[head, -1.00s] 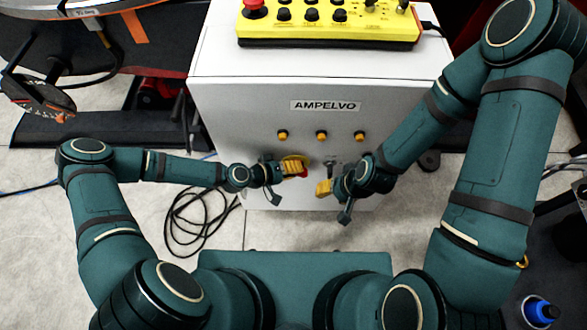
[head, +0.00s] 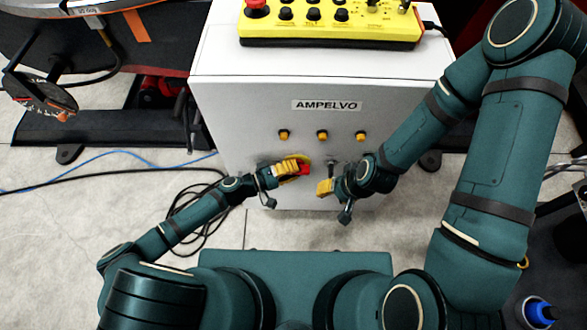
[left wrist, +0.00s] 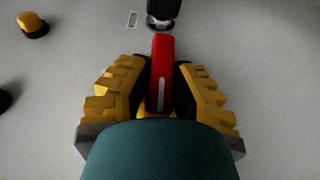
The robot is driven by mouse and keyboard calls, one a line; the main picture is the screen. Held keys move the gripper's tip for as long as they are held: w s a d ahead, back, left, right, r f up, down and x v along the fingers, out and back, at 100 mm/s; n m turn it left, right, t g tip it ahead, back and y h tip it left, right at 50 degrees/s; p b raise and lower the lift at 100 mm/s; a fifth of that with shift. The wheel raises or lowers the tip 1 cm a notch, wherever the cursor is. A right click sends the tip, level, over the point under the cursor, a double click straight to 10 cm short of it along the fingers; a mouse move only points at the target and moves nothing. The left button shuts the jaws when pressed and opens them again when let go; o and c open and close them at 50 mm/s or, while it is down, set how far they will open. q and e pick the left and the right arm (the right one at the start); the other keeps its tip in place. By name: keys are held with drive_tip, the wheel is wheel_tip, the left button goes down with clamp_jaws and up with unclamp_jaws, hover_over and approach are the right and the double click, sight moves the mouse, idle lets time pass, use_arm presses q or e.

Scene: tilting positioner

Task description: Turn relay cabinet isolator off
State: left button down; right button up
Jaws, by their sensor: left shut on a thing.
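The relay cabinet (head: 230,120) is a light grey box labelled AMPELVO. Its isolator has a red handle (head: 304,169) on a yellow base, low on the front panel. My left gripper (head: 294,167) is shut on the red handle. In the left wrist view the red handle (left wrist: 161,65) stands upright between the two yellow ribbed fingers (left wrist: 158,92), and a little yellow base shows below it. My right gripper (head: 326,188) is just right of the handle and lower, in front of the panel. Whether its fingers are apart is unclear.
A dark switch (head: 331,166) sits right of the isolator, close to my right gripper. A row of yellow buttons (head: 322,135) is above. A yellow control box (head: 330,30) with a red knob lies on the cabinet top. Black cables (head: 185,205) lie on the floor at left.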

use_arm(q)
drive_tip(key=shift+s+d, duration=0.1)
drive_tip(key=shift+d, duration=0.05)
idle(0.4)
drive_tip(key=c, duration=0.8)
unclamp_jaws()
drive_tip(key=v, duration=1.2)
drive_tip(key=shift+f, duration=0.2)
